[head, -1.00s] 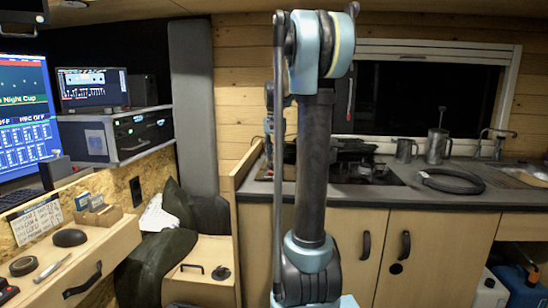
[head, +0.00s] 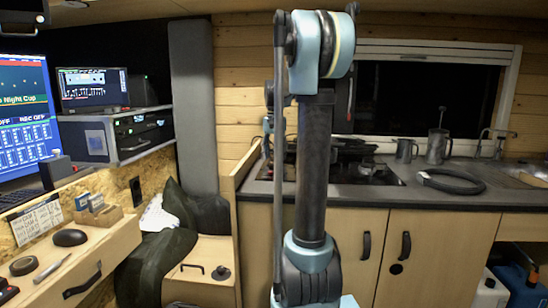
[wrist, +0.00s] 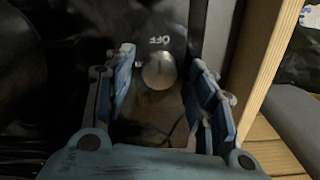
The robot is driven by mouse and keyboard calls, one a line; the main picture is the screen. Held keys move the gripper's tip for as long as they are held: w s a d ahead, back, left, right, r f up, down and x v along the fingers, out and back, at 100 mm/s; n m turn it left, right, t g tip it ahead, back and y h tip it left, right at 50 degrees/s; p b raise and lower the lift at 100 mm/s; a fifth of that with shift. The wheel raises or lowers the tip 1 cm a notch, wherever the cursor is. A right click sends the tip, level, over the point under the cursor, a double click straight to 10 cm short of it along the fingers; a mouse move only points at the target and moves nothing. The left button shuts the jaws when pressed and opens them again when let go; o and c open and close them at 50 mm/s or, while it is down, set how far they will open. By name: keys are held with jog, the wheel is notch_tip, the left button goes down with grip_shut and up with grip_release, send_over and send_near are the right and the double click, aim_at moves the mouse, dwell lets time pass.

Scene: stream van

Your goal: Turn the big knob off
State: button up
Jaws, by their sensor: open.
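The big knob (wrist: 158,71) shows in the wrist view as a round silvery dial on a dark panel (wrist: 160,18). A white OFF mark (wrist: 158,40) is printed beside it, above it in the picture. My gripper (wrist: 160,66) is open, with one blue-padded finger on each side of the knob. A gap shows between the knob and each finger; I cannot tell how deep the fingers reach. In the head view my arm hides the knob and most of my gripper. The black hob (head: 385,176) shows partly behind my arm.
A wooden edge (wrist: 262,70) runs close along the right of my gripper in the wrist view. A sink tap stands farther right.

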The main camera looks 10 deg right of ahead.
notch_tip(320, 180, up, 12)
jog(key=shift+f, duration=0.2)
dwell(0.5)
